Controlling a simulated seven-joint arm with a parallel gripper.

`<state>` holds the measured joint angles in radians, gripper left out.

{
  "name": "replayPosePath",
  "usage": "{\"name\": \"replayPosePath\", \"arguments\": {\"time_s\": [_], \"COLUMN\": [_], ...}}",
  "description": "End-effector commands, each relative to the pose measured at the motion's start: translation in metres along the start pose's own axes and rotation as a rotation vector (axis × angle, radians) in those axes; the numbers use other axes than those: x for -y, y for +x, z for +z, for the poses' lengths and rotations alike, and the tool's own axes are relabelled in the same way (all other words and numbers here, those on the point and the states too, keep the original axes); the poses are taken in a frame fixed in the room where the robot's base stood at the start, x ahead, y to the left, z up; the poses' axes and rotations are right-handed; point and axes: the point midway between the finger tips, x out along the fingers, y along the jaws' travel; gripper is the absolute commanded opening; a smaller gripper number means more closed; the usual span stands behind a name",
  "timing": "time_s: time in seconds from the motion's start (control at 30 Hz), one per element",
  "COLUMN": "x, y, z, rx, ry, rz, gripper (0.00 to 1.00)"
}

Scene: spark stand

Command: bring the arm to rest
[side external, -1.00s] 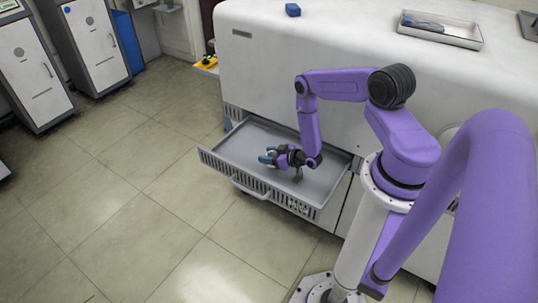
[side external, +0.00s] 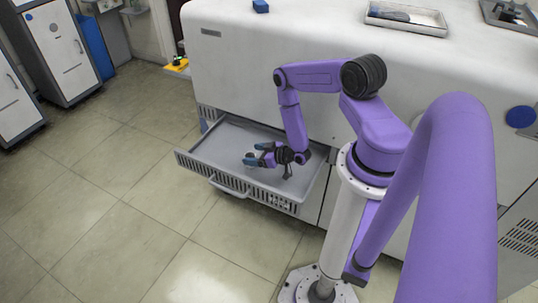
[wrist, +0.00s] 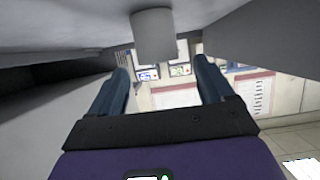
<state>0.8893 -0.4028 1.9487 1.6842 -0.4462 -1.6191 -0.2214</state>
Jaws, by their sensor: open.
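My purple arm reaches over the pulled-out grey drawer (side external: 215,150). My gripper (side external: 256,155) is low inside the drawer, lying level with its fingers pointing left. Its two blue-grey fingers are spread apart. A small grey cylinder (side external: 249,159) stands on the drawer floor at the fingertips. In the wrist view, which looks upside down, the open fingers (wrist: 165,80) show with nothing clamped between them. The cylinder (wrist: 153,35) hangs from the top of that picture, beyond the fingers.
The drawer walls surround my gripper. The white counter (side external: 235,60) rises behind it, bearing a blue block (side external: 261,6) and a tray (side external: 440,29) with a dark tool. A yellow item (side external: 177,66) is by the counter's left end. The floor at left is clear.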

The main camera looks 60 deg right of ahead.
Motion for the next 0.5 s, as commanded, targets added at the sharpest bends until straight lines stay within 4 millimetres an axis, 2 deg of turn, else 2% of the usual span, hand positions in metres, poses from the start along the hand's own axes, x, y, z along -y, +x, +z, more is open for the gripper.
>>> {"name": "replayPosePath", "arguments": {"time_s": [0.2,0.4,0.5], "x": [-0.001,-0.001,0.000], "y": [-0.044,-0.069,-0.074], "z": [0.001,0.000,-0.001], "rx": [0.003,0.002,0.001], "ry": [0.004,0.001,0.000], "rz": [0.004,0.002,0.000], "gripper": [0.81,0.81,0.81]}}
